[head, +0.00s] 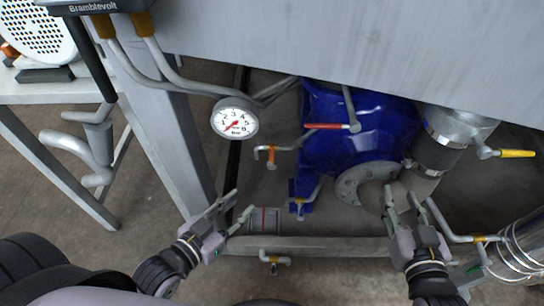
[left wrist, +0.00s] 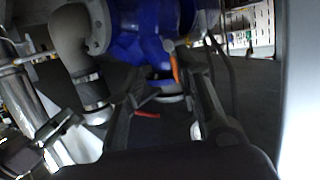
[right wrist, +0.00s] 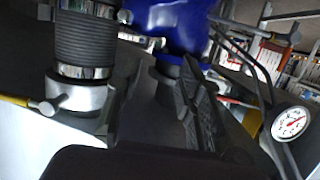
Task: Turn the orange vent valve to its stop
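The vent valve with a small orange handle (head: 272,156) sits on a thin bent pipe left of the blue pump housing (head: 365,125). In the left wrist view an orange lever (left wrist: 174,67) shows beside the blue housing, just beyond my fingers. My left gripper (head: 240,204) is open and empty, below and left of the valve, apart from it. My right gripper (head: 401,194) is open at the lower right of the blue housing, near the grey pipe elbow; its jaws appear empty. It also shows in the right wrist view (right wrist: 155,100).
A red lever (head: 325,126) and a yellow lever (head: 516,153) are on nearby pipes. A pressure gauge (head: 235,118) hangs at upper left of the valve. A grey frame post (head: 165,130) and a low rail (head: 330,245) border the space. A large grey panel (head: 360,45) overhangs the housing.

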